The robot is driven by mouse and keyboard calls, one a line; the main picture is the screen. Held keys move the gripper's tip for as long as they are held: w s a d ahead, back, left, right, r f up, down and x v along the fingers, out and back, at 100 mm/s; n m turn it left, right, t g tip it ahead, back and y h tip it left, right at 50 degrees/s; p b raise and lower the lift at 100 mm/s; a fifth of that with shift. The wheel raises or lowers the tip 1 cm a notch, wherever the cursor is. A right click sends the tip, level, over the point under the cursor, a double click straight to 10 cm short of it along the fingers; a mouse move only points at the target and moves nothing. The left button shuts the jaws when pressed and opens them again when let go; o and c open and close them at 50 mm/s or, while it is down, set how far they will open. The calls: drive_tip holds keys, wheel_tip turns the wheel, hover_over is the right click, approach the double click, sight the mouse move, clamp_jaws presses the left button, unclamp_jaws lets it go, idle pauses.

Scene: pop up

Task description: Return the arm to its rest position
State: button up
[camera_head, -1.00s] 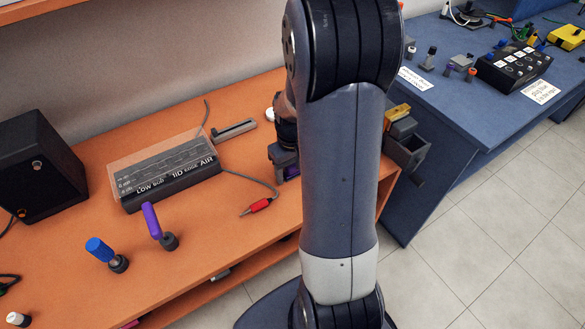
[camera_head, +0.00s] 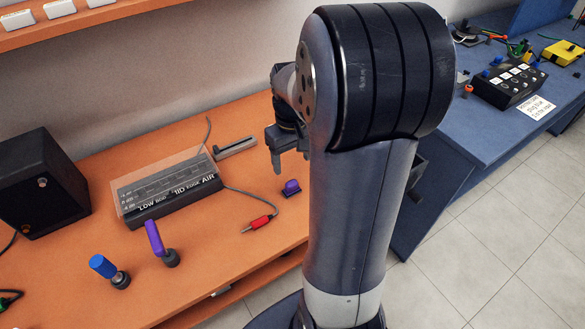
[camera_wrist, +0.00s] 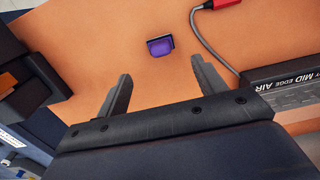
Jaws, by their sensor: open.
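My gripper (camera_head: 287,150) is raised above the orange bench, partly hidden behind my own arm in the head view. In the wrist view my gripper (camera_wrist: 160,85) shows two fingers spread apart with nothing between them. A small purple piece on a dark base (camera_head: 291,188) stands on the bench below and in front of the fingers, apart from them. It also shows beyond the fingertips in the wrist view (camera_wrist: 159,47). My upper arm stands upright in the right half of the head view.
A clear-covered panel box (camera_head: 170,190), a red plug (camera_head: 258,224) on a cable, and purple (camera_head: 155,238) and blue (camera_head: 103,266) handles are on the orange bench (camera_head: 215,265). A black speaker-like box (camera_head: 40,185) stands left. A blue table (camera_head: 490,135) is at right.

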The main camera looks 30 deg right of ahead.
sight(293, 184)
drive_tip(key=shift+r, duration=0.55)
drive_tip(key=shift+f+b, duration=0.6)
drive_tip(key=shift+f, duration=3.8)
